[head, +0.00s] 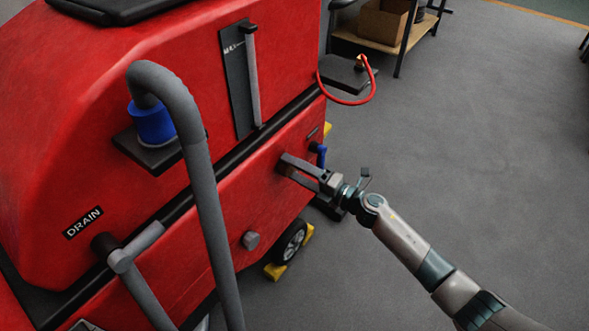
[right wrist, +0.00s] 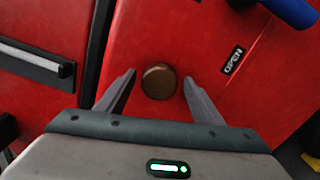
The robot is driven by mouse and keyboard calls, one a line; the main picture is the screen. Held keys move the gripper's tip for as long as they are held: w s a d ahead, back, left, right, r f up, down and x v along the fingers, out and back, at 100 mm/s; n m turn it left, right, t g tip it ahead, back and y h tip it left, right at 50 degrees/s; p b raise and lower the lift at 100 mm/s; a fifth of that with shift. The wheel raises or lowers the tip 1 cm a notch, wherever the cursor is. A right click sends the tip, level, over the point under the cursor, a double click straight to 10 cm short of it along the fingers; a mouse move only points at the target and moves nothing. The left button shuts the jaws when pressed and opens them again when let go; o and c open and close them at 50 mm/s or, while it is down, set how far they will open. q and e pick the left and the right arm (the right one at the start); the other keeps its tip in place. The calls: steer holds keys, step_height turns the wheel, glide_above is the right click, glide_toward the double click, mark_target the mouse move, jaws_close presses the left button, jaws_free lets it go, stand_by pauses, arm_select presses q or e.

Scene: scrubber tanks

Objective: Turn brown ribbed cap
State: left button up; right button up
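The brown ribbed cap (right wrist: 159,82) is round and sits on the red side panel of the scrubber (right wrist: 145,35) in the right wrist view. My right gripper (right wrist: 160,77) is open, with one finger on each side of the cap and a gap on both sides. In the head view my right gripper (head: 286,166) reaches the lower red body (head: 215,215) from the right. The cap cannot be made out there, and the gripper seems to hide it. My left gripper is not in view.
A blue valve handle (head: 320,155) sits just above and right of my right gripper, near an OPEN label (right wrist: 233,61). A grey hose (head: 200,180) and a grey knob (head: 251,240) are to the left. A red cable loop (head: 371,90) hangs above.

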steer(key=shift+s+d, duration=0.1)
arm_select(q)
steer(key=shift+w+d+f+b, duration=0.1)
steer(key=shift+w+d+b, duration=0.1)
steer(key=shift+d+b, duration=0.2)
arm_select(e)
steer(key=v, duration=1.7)
